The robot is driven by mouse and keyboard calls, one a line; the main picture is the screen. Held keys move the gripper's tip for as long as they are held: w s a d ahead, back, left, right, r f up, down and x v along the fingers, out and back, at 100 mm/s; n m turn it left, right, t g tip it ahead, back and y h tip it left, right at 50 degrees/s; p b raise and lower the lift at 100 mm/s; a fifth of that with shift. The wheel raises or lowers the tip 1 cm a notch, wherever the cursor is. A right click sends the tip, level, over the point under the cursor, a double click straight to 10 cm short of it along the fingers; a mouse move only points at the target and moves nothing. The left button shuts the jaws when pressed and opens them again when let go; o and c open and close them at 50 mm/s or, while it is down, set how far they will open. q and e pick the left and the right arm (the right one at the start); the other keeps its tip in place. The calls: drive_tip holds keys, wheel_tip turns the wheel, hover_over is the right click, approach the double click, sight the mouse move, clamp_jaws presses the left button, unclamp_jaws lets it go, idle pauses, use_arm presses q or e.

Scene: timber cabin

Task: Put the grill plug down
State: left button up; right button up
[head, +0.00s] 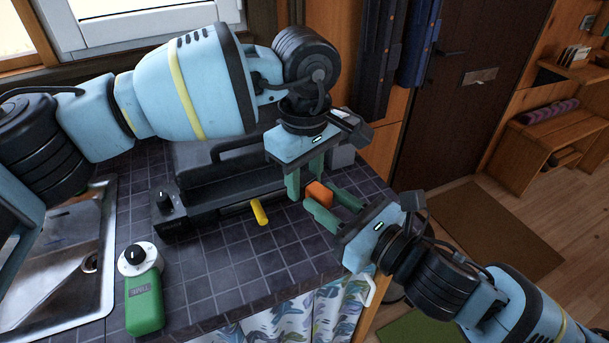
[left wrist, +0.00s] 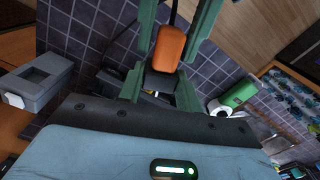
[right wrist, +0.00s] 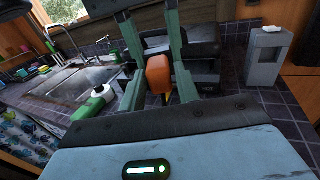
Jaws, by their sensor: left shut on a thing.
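The orange grill plug (head: 319,192) is held above the tiled counter, near its right corner. My left gripper (head: 303,183) is shut on it; the plug also shows between the fingers in the left wrist view (left wrist: 167,48). My right gripper (head: 335,205) is open, with its fingers on either side of the plug. In the right wrist view the plug (right wrist: 158,74) shows between those fingers with gaps beside it. The black grill (head: 215,190), with a knob at its left end, stands on the counter behind, partly hidden by my left arm.
A yellow object (head: 259,212) is at the grill's front. A green timer (head: 144,300) lies beside the metal sink (head: 50,270). A grey box (right wrist: 267,60) stands on the counter near the wall. Bare counter (head: 250,265) lies in front of the grill.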

drive_tip(key=o, duration=0.3)
